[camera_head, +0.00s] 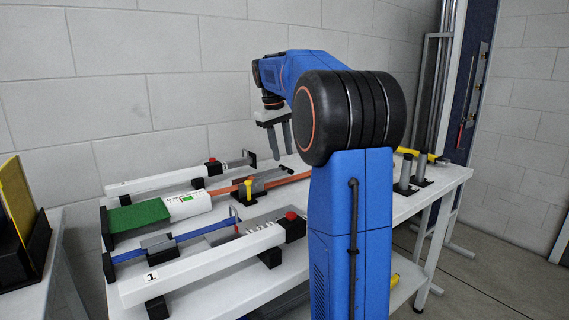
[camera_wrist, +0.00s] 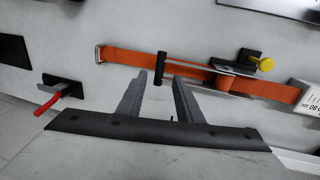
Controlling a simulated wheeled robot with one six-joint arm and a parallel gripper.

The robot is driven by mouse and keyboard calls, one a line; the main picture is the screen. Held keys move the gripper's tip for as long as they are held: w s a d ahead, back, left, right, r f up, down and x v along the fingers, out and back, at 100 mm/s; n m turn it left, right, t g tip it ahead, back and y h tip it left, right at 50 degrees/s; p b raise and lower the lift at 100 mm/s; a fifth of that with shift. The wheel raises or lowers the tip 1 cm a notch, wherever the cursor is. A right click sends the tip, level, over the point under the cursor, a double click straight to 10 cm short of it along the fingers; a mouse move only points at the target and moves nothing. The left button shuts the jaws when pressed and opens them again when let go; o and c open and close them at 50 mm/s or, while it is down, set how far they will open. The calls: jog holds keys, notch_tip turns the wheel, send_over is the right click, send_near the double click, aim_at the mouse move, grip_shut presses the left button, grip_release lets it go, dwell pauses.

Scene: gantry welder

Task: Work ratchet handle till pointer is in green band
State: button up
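An orange strap (camera_head: 285,180) runs across the bench; it also crosses the wrist view (camera_wrist: 130,60). A grey ratchet (camera_head: 268,181) sits on it, and its dark handle grip (camera_wrist: 160,68) stands out in the wrist view. A yellow knob (camera_head: 249,190) on a black bracket is beside the ratchet; it also shows in the wrist view (camera_wrist: 265,64). A white gauge box (camera_head: 187,204) is at the strap's left; its pointer is too small to read. My gripper (camera_head: 280,148) is open and empty above the bench. In the wrist view its fingertips (camera_wrist: 161,77) appear either side of the grip, apart from it.
A green strip (camera_head: 138,215) lies left of the gauge box. White beams with red buttons (camera_head: 291,215) lie in front and behind. A blue strap (camera_head: 190,234) lies nearer. A red-handled fitting (camera_wrist: 58,92) is at left in the wrist view. Black posts (camera_head: 405,172) stand at right.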

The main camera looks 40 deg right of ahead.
aim_at(285, 168)
jog(key=shift+d+f, duration=0.2)
jog(key=shift+f, duration=0.65)
jog(key=shift+d+f, duration=0.15)
jog(key=shift+f, duration=0.65)
jog(key=shift+d+f, duration=0.2)
jog(key=shift+f, duration=0.65)
jog(key=shift+c, duration=0.4)
grip_shut()
